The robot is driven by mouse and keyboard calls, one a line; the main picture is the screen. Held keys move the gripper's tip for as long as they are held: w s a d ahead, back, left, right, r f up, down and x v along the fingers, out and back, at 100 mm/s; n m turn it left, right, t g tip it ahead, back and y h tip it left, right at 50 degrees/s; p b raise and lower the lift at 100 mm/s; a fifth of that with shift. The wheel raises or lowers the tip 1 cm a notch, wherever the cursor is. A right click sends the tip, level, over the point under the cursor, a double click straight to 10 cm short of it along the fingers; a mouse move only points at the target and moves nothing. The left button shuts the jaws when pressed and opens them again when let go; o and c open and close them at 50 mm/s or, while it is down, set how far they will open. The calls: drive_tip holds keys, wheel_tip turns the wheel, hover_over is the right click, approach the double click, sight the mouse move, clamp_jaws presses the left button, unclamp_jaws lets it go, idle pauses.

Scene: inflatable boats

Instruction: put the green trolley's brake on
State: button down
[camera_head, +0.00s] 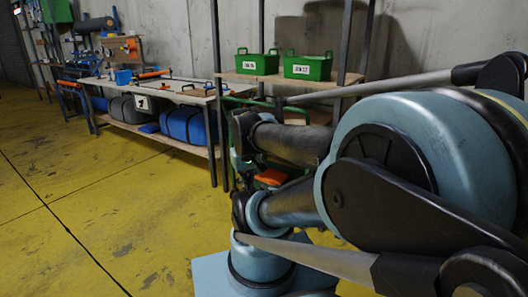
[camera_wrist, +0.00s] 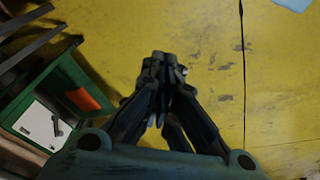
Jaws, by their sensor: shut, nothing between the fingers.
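The green trolley (camera_head: 247,101) stands at the end of the workbench in the head view, mostly hidden behind my arm. An orange part (camera_head: 270,177) shows low on it. In the wrist view, what looks like the same trolley (camera_wrist: 66,64) is at the left, with a green frame, an orange flat part (camera_wrist: 83,100) and a white panel with a dark fitting. I cannot tell for sure which part is the brake. My gripper (camera_wrist: 160,60) is shut and empty, over the yellow floor to the right of the trolley and apart from it.
A workbench (camera_head: 187,96) with tools on top and rolled bundles below stands along the wall. Two green bins (camera_head: 307,67) sit on a shelf behind the trolley. The yellow floor (camera_head: 90,210) at left is clear. Dark bars (camera_wrist: 28,42) cross the wrist view's upper left.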

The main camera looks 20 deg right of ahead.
drive_tip(key=w+d+r+n+h, duration=0.15)
drive_tip(key=w+d+r, duration=0.3)
drive_tip(key=w, duration=0.55)
drive_tip(key=w+d+r+h, duration=0.3)
drive_tip(key=w+d, duration=0.2)
drive_tip(key=w, duration=0.5)
drive_tip(key=w+d+f+n+t+h, duration=0.1)
drive_tip(key=w+d+h, duration=0.15)
drive_tip(key=w, duration=0.85)
drive_tip(key=w+d+n+t+h, duration=0.15)
drive_tip(key=w+d, duration=0.25)
drive_tip(key=w, duration=0.7)
drive_tip(key=w+d+f+n+h, duration=0.1)
drive_tip(key=w+d+f+h, duration=0.1)
drive_tip(key=w+f, duration=0.5)
drive_tip(key=w+d+f+n+h, duration=0.1)
drive_tip(key=w+f+h, duration=0.25)
drive_tip(key=w, duration=0.55)
drive_tip(key=w+f+n+t+h, duration=0.1)
drive_tip(key=w+f+n, duration=0.1)
drive_tip(key=f, duration=0.7)
drive_tip(key=w+f+n+t+h, duration=0.1)
drive_tip(key=w+f+t, duration=0.1)
drive_tip(key=f, duration=0.7)
drive_tip(key=shift+w+a+f+n+h, duration=0.15)
drive_tip(key=shift+w+n+h, duration=0.25)
drive_tip(key=shift+w, duration=0.35)
